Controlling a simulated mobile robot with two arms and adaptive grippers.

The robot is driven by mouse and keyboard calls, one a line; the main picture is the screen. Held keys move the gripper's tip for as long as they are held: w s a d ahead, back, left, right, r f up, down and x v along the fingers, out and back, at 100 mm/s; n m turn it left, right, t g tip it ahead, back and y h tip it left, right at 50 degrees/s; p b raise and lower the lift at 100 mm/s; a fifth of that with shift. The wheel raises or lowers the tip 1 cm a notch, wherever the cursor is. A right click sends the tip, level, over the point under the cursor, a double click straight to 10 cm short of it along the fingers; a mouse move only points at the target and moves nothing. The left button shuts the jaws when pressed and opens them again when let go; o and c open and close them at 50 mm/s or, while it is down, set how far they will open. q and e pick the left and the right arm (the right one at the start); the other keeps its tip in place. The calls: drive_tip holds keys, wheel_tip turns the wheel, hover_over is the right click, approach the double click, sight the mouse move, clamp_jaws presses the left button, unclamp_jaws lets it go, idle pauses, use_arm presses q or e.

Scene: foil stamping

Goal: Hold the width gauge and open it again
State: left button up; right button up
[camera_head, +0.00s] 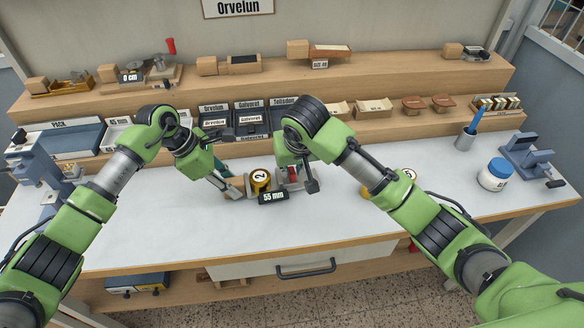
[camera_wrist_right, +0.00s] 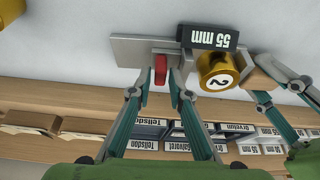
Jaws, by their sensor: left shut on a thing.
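The width gauge (camera_wrist_right: 130,50) is a grey metal plate on the white worktop with a wooden block (camera_wrist_right: 258,78) at one end, a red knob (camera_wrist_right: 160,68) and a "55 mm" display (camera_head: 273,197). A gold foil roll (camera_head: 260,181) marked "2" sits in it beside the block. My left gripper (camera_head: 234,191) is shut on the wooden block; its fingers also show in the right wrist view. My right gripper (camera_wrist_right: 154,90) is open, with its fingers on either side of the red knob and a gap between them. In the head view my right gripper partly hides the knob.
Gold rolls (camera_head: 409,174) stand partly behind my right arm. A white jar with a blue lid (camera_head: 494,174), a pen cup (camera_head: 465,139) and a blue-grey device (camera_head: 530,158) stand at the right. Labelled dark boxes (camera_head: 250,120) line the back. The front worktop is mostly clear.

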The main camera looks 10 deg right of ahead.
drive_tip(key=v, duration=1.2)
use_arm(q)
drive_tip(key=o, duration=1.2)
drive_tip(key=shift+a+r, duration=0.1)
